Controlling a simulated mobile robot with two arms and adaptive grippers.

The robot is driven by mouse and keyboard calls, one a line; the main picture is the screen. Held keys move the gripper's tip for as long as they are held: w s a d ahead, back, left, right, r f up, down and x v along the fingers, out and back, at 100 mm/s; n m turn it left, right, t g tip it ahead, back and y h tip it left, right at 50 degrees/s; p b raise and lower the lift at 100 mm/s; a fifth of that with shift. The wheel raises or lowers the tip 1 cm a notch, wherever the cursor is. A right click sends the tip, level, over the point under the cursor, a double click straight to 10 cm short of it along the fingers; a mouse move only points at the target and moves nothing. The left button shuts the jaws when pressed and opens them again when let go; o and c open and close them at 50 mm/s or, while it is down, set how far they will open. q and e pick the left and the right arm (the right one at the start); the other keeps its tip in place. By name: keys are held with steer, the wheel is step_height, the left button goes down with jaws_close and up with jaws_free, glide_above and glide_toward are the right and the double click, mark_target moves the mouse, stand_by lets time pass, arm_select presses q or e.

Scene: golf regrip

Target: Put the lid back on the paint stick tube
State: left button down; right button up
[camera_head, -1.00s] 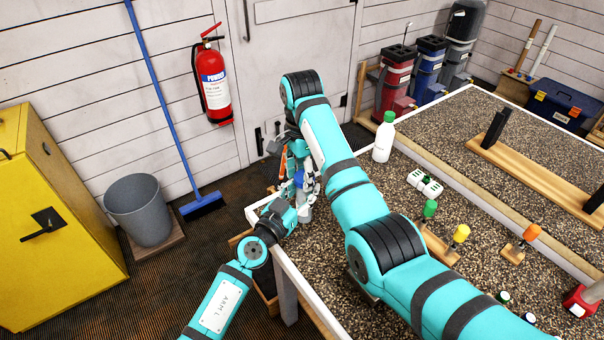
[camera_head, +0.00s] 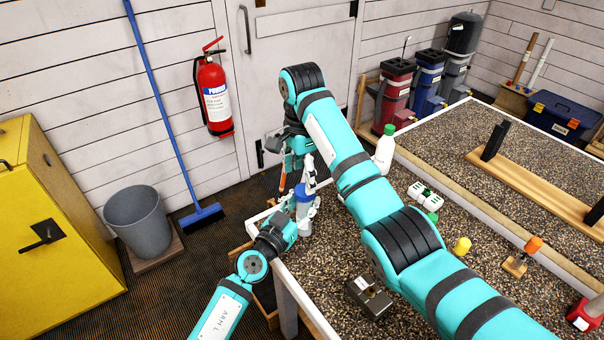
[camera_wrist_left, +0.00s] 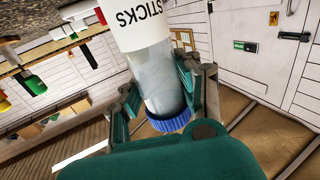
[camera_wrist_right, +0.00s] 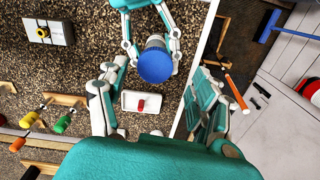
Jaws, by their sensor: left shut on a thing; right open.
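The paint stick tube (camera_wrist_left: 155,75) is clear with a white band lettered "STICKS". My left gripper (camera_wrist_left: 155,95) is shut around it. The ribbed blue lid (camera_wrist_left: 172,122) sits on the tube's end; how tightly it is seated I cannot tell.
A thin orange stick (camera_wrist_right: 237,93) shows beside a right finger. A white dish with a red piece (camera_wrist_right: 141,102) lies on the table below. A grey box (camera_head: 368,297), white bottle (camera_head: 384,152) and coloured-handled tools (camera_head: 462,245) are to the right. The table edge runs close by.

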arm_select(q)
steer(key=shift+d, duration=0.1)
arm_select(e)
steer(key=shift+s+d+r, duration=0.1)
steer(key=shift+d+r, duration=0.1)
steer(key=shift+r, duration=0.05)
steer(key=shift+a, duration=0.1)
steer(key=shift+c, duration=0.2)
